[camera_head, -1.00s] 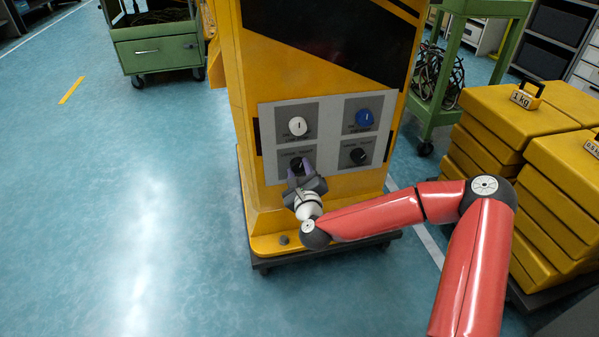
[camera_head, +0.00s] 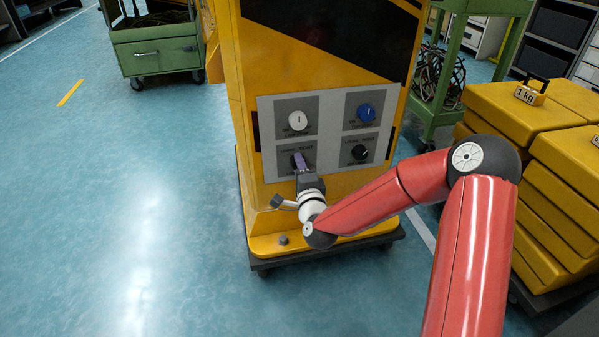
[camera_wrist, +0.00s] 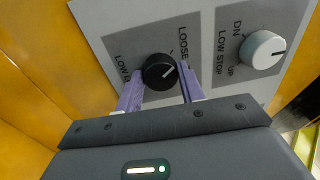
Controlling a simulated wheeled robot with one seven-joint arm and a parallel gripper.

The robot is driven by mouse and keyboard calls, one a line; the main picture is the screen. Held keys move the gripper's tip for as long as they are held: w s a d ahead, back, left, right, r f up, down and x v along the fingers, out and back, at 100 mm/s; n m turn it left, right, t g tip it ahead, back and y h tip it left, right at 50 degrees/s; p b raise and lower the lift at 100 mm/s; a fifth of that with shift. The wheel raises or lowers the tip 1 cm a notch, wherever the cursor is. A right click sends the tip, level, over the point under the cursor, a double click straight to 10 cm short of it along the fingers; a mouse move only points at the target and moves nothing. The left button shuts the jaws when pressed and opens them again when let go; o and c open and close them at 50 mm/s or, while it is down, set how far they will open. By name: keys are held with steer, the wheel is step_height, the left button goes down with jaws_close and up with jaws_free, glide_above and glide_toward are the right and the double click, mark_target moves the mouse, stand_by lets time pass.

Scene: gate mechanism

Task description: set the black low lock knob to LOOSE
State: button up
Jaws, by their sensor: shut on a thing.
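The black low lock knob (camera_wrist: 157,66) sits on a dark grey plate (camera_wrist: 115,48) in the wrist view. Its white line points to the upper right, toward the lower end of the LOOSE lettering (camera_wrist: 183,42). I cannot tell if it is fully at that mark. My gripper (camera_wrist: 160,82) is shut on the knob, one purple finger at each side. In the head view my gripper (camera_head: 300,164) is at the lower left plate of the panel and mostly hides the knob.
A white low stop knob (camera_wrist: 264,50) is beside it in the wrist view. The head view also shows a blue knob (camera_head: 366,113) and another black knob (camera_head: 360,153) on the yellow machine (camera_head: 240,110). Yellow weights (camera_head: 500,105) stand at the right.

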steer(key=shift+n, duration=1.1)
steer(key=o, duration=1)
steer(key=shift+c, duration=0.2)
steer(key=v, duration=0.7)
steer(key=shift+s+d, duration=0.2)
steer(key=shift+s, duration=0.15)
